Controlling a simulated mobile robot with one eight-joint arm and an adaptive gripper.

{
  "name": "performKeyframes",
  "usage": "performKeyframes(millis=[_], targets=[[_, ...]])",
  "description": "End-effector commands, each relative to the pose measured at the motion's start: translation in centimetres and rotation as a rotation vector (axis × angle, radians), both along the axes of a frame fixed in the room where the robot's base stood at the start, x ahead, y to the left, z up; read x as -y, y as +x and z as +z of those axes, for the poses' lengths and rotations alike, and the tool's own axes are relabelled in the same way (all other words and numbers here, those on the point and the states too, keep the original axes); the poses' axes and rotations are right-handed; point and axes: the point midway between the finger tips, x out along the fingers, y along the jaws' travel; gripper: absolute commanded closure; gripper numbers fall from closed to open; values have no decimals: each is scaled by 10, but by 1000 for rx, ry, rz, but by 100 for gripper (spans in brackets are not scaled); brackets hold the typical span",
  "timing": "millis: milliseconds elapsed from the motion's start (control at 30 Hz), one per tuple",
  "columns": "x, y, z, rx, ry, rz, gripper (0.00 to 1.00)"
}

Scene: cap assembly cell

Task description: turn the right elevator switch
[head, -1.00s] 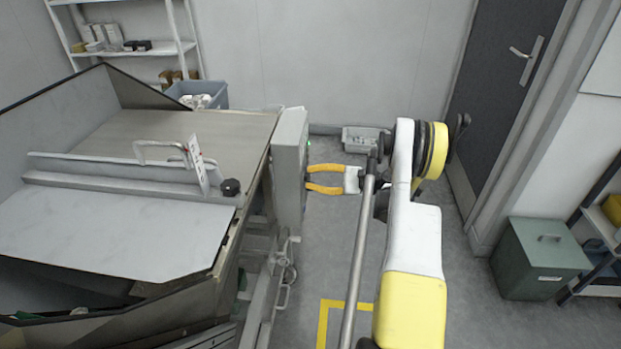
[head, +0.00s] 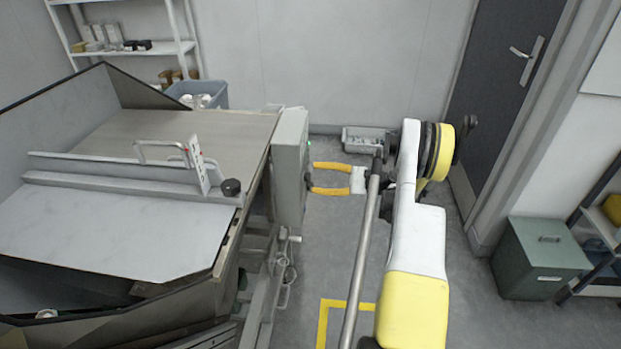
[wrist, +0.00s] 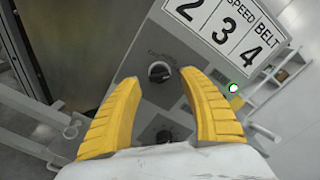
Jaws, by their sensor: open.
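A grey control box (head: 290,160) stands at the right end of the machine, its switch face turned toward my gripper. In the wrist view, its panel has a black rotary knob (wrist: 160,72) beyond and between my fingertips, with small unreadable lettering beside it. A second dark knob (wrist: 164,136) shows lower, between the fingers near their base. I cannot tell which knob is the right elevator switch. My gripper (head: 313,178) has yellow fingers, open and empty, pointing at the box. In the wrist view the fingers (wrist: 160,85) spread to either side of the upper knob, apart from it.
A number label (wrist: 228,25) reading speed and belt and a lit green lamp (wrist: 233,88) are on the panel. The sloped machine table (head: 200,140) lies left of the box. A blue-grey bin (head: 212,97) stands behind.

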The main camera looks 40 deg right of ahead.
Motion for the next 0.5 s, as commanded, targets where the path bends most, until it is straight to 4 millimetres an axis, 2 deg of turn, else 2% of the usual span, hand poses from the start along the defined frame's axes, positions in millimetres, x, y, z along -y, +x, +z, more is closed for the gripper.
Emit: performKeyframes(millis=[300,500], targets=[[47,-54,0,0,0,-4,50],[62,-73,0,1,0,-1,50]])
